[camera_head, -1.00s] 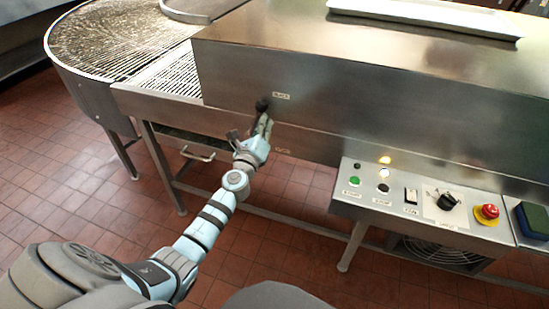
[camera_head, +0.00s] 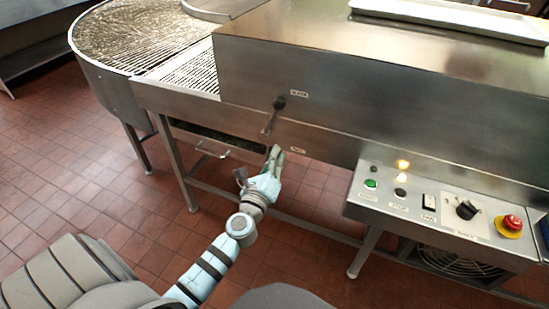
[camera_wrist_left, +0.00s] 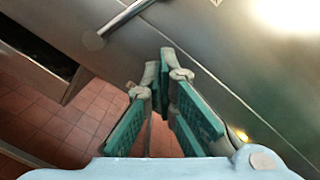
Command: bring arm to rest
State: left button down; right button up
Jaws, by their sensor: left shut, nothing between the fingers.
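My left gripper (camera_head: 276,150) is shut and empty, in front of the steel machine's side, just below a lever with a black knob (camera_head: 279,102). The gripper looks apart from the lever. In the left wrist view the green-padded fingers (camera_wrist_left: 164,58) come together at their tips, with the lever's metal rod (camera_wrist_left: 122,18) beyond them at the upper left. My left arm (camera_head: 217,257) reaches forward from the lower left, low over the floor. My right gripper is not in view.
The steel machine (camera_head: 400,95) fills the back, with a round wire conveyor (camera_head: 130,35) at left. A control panel (camera_head: 410,208) with a lit amber lamp (camera_head: 402,164) and a red stop button (camera_head: 512,222) juts out at right. A drawer handle (camera_head: 213,152) sits low at left. Tiled floor (camera_head: 90,170) is open at left.

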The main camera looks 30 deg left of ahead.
pick_arm(q)
jog(key=shift+s+d, duration=0.1)
jog(key=shift+s, duration=0.15)
dwell(0.4)
